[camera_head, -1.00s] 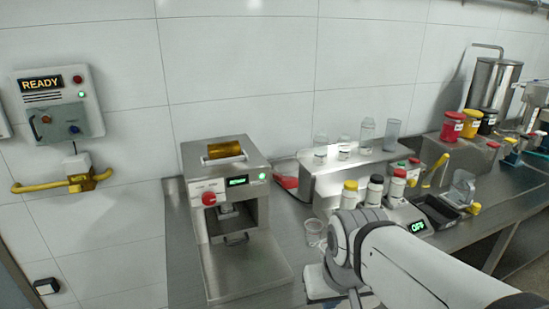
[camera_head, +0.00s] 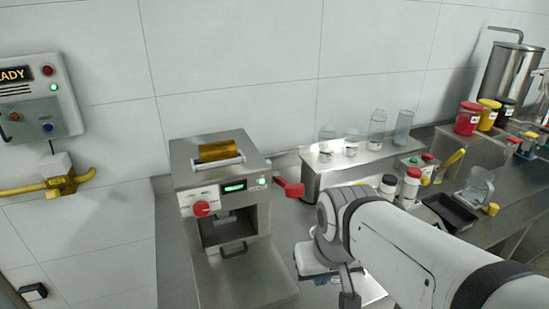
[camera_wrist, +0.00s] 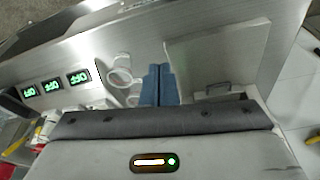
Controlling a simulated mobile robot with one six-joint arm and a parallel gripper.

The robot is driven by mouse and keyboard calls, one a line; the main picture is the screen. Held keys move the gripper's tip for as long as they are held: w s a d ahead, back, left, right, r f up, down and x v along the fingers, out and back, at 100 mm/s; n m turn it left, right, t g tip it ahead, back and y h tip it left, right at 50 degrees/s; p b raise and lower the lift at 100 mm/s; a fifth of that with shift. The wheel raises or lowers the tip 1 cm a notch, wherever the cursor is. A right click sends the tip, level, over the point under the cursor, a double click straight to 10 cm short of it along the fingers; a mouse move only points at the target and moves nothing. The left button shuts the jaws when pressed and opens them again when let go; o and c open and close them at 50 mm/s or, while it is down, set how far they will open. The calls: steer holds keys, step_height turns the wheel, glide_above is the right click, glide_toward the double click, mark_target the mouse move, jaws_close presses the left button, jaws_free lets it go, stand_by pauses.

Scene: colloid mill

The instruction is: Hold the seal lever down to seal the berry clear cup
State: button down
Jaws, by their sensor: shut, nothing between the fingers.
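The seal machine (camera_head: 222,190) is a steel box with a gold film roll (camera_head: 219,151) on top, a red knob (camera_head: 202,208) and a green-lit display. A red lever (camera_head: 289,187) sticks out at its right side. The machine's open front recess (camera_head: 222,232) is dark; I cannot make out a berry cup in it. My gripper shows in the wrist view as two blue fingers (camera_wrist: 158,68), shut together and empty. In the head view my wrist is right of the machine, below the lever and apart from it; the fingertips are not clear there.
A steel shelf (camera_head: 350,160) with clear cups stands right of the lever. Bottles (camera_head: 409,186), a black tray (camera_head: 449,212) and colored tubs (camera_head: 468,118) are farther right. A yellow pipe (camera_head: 30,189) and control box (camera_head: 45,100) are on the left wall.

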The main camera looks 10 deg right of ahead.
steer(key=w+r+n+t+y, duration=0.1)
steer(key=w+r+n+t, duration=0.1)
steer(key=w+r, duration=1.6)
step_height(320, 180, up, 3)
steer(key=shift+p, duration=0.3)
glide_above(291, 185)
steer(key=f, duration=0.6)
steer(key=f+p, duration=0.1)
steer(key=f, duration=0.2)
steer(key=shift+s, duration=0.3)
steer(key=shift+s+d+f, duration=0.1)
steer(key=shift+s+f, duration=0.2)
steer(key=shift+f, duration=0.65)
steer(key=shift+s+d+f, duration=0.1)
steer(key=shift+s+f, duration=0.15)
steer(key=shift+f, duration=0.7)
steer(key=shift+f, duration=0.2)
